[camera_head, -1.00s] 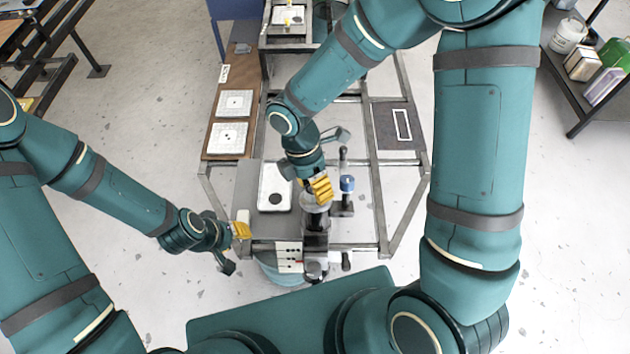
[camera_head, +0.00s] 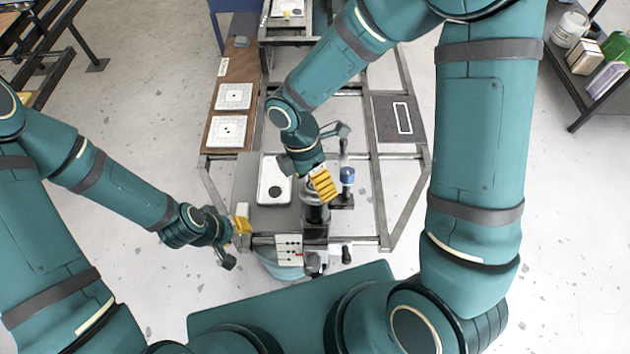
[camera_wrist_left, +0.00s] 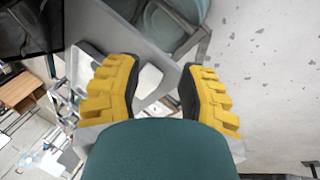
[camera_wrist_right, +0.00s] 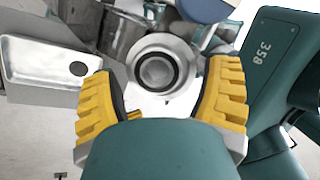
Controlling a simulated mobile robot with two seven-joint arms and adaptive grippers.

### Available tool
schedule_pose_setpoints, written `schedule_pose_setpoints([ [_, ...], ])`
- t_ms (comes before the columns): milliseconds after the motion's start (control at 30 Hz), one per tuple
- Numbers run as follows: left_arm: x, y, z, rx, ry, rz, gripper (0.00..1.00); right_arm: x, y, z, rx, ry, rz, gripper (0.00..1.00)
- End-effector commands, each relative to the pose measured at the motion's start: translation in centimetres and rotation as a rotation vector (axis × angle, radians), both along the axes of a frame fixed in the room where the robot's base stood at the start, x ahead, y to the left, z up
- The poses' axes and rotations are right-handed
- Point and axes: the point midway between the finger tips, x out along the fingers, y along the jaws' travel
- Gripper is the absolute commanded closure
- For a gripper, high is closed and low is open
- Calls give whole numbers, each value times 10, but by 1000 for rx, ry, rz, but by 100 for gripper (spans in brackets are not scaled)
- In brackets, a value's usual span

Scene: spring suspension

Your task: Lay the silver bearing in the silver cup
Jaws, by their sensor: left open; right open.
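The silver cup (camera_wrist_right: 186,52) is a round, wide-rimmed silver piece in the right wrist view. Concentric grey and dark rings (camera_wrist_right: 157,70) lie inside its rim, consistent with the silver bearing seated in it, but I cannot tell the two parts apart for certain. In the head view the cup (camera_head: 309,187) is partly hidden behind my right gripper (camera_head: 323,184). That gripper is open, its yellow fingers (camera_wrist_right: 160,88) on either side of the cup in the wrist view with nothing clearly gripped. My left gripper (camera_head: 242,224) is open and empty, left of the bench.
A white tray (camera_head: 275,168) with a dark disc (camera_head: 275,190) lies left of the cup. A blue-topped post (camera_head: 347,176) stands close on the right. A control box (camera_head: 289,250) sits at the bench front. Bench frame rails (camera_head: 378,215) run on the right.

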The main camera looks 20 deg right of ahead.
Motion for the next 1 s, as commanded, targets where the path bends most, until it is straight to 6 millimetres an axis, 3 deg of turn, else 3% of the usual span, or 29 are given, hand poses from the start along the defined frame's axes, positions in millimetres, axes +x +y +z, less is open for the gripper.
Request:
schedule_pose_setpoints([
  [600,0,0,0,0,0,0,61,31,14,99,2,-4,1,24],
  [1000,0,0,0,0,0,0,61,34,16,110,0,0,1,24],
])
